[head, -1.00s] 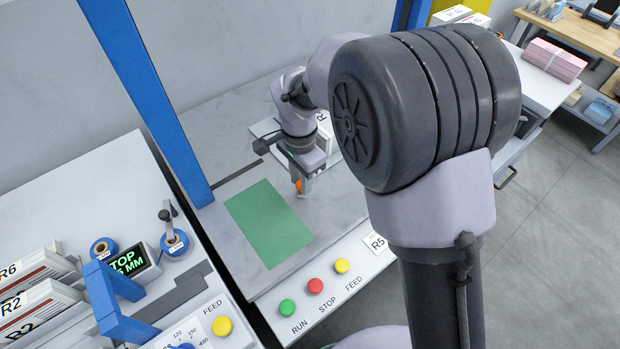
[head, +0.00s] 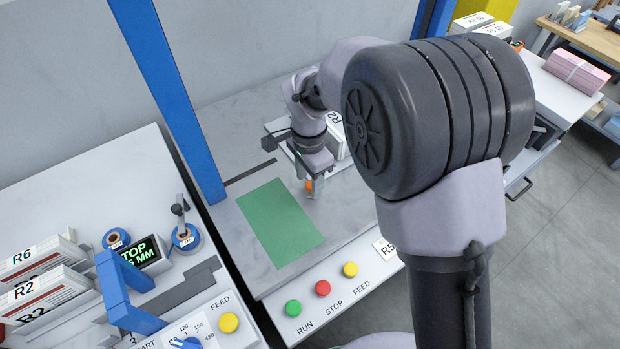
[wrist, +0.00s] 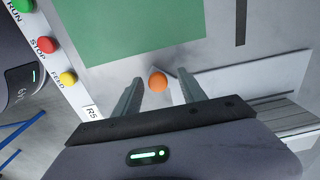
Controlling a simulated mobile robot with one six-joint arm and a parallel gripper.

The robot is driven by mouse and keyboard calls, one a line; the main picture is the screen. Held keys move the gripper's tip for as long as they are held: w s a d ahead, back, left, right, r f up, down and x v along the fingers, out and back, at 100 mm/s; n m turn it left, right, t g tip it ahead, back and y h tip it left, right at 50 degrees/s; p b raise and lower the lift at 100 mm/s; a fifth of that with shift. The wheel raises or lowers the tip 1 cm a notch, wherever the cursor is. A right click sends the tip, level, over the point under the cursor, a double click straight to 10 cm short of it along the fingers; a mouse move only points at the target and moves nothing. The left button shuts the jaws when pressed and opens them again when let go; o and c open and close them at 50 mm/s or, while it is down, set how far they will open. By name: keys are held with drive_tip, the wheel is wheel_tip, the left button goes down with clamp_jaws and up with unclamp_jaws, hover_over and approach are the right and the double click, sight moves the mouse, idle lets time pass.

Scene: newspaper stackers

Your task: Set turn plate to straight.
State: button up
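The turn plate is a flat white plate (wrist: 235,72) with an orange knob (wrist: 158,82) at its near corner in the wrist view. The knob also shows in the head view (head: 309,186), low beside my gripper (head: 313,192). In the wrist view my gripper (wrist: 158,90) is open, with one finger on each side of the knob and visible gaps. The plate sits at an angle to the green mat (wrist: 130,30). A bundle marked R2 (head: 336,140) is on the plate's far part. My arm hides much of the plate in the head view.
Red (head: 323,288), green (head: 293,308) and yellow (head: 350,269) buttons line the table's front edge. A blue post (head: 175,100) stands at the left. The green mat lies flat left of my gripper. A side counter with labelled bundles (head: 45,290) is further left.

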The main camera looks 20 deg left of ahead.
drive_tip(key=shift+d, duration=0.1)
wheel_tip(320, 180, up, 17)
drive_tip(key=p, duration=0.7)
drive_tip(key=shift+r, duration=0.2)
drive_tip(key=s+d+r+n+t+y+b, duration=0.15)
drive_tip(key=s+d+r, duration=0.3)
drive_tip(key=d, duration=0.45)
drive_tip(key=s+d+r+n+t+y, duration=0.15)
drive_tip(key=s+d+r, duration=0.3)
drive_tip(key=d, duration=0.45)
drive_tip(key=s+d+f+t+h, duration=0.1)
drive_tip(key=s+d+f+t, duration=0.1)
drive_tip(key=s+d, duration=0.4)
drive_tip(key=shift+s+d+n+t+b, duration=0.3)
drive_tip(key=shift+s+t, duration=0.1)
drive_tip(key=shift+s, duration=0.65)
